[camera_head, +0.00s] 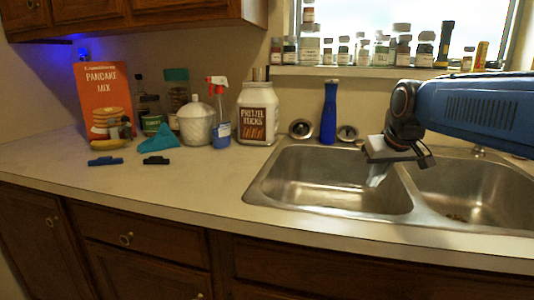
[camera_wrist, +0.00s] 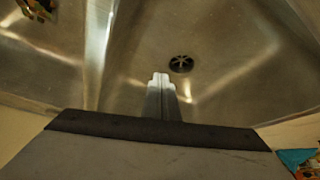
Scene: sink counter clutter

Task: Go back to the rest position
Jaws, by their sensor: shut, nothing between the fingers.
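My gripper (camera_head: 377,174) hangs over the double steel sink in the head view, near the divider between its two basins. My blue arm reaches in from the right edge. In the wrist view the gripper (camera_wrist: 161,78) shows its two fingers pressed together with nothing between them. Below the fingers lies the bare left basin (camera_wrist: 225,35) with its dark drain (camera_wrist: 181,64). The gripper looks clear of the sink, though its exact height is hard to tell.
A blue-handled item (camera_head: 328,112) stands behind the sink. Jars (camera_head: 310,45) line the windowsill. The front counter is clear.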

